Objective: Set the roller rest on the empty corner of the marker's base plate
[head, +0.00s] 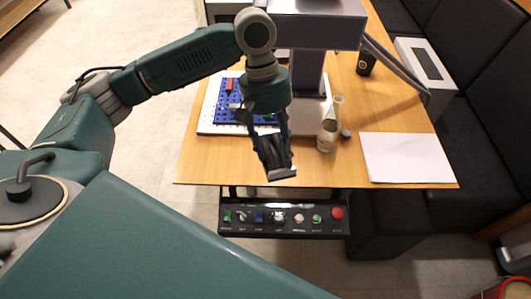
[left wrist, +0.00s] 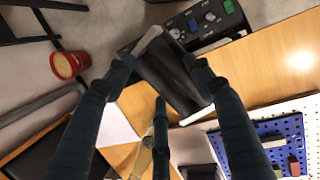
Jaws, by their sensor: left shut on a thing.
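My left gripper (head: 273,146) hangs over the front part of the table, shut on the roller rest (head: 281,173), a dark piece with a light grey edge. In the left wrist view the roller rest (left wrist: 172,78) sits tilted between my gripper's fingers (left wrist: 158,70). The laser marker (head: 318,28) stands behind the gripper on a grey column. A white perforated plate (head: 208,122) with a blue pegboard (head: 226,112) and small coloured blocks lies left of the column. The arm and gripper hide part of this area, so I cannot make out the empty corner. My right gripper is not in view.
A glass flask (head: 329,130) and a small dark knob (head: 346,134) stand close right of the gripper. White paper (head: 405,157) lies at the right. A black cup (head: 366,62) is behind. A control panel (head: 280,217) hangs below the table's front edge.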

